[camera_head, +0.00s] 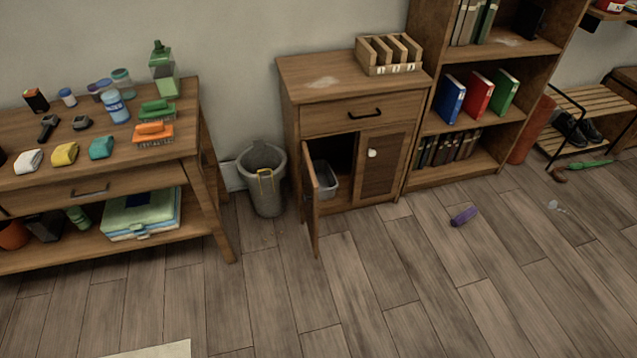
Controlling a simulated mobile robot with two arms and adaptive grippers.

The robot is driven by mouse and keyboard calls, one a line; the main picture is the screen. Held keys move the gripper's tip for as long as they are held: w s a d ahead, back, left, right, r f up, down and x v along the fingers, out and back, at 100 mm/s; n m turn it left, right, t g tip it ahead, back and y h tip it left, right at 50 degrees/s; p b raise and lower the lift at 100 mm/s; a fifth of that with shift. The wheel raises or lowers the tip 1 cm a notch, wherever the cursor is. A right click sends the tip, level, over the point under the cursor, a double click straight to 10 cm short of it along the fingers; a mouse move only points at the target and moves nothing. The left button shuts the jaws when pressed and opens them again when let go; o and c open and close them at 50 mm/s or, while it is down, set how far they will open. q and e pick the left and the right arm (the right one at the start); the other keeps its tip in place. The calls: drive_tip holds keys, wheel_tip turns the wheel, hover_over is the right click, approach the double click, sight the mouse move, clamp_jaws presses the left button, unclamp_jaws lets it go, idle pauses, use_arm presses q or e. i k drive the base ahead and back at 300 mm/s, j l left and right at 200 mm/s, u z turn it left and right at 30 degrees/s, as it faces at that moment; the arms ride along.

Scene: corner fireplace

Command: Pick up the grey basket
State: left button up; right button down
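A small grey basket-like container (326,184) sits inside the low part of a wooden cabinet (305,90), behind its open left door (311,200). The door and the cabinet's frame hide part of it. A taller round grey bin (266,200) stands on the floor between the cabinet and the work table, with a yellow item hanging over its front rim. I cannot tell for certain which of these two is the grey basket. Neither of my grippers is in view.
The open door sticks out toward me over the floor. A work table (150,165) with tools and brushes stands at left. A bookshelf (440,125) adjoins the cabinet's right side. A purple object (463,216) lies on the floor (400,290), otherwise mostly clear in front.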

sight(328, 182)
drive_tip(key=i+l+u, duration=0.5)
drive_tip(key=i, duration=0.45)
drive_tip(key=i+l+u, duration=0.5)
drive_tip(key=i+l, duration=0.3)
drive_tip(key=l, duration=0.1)
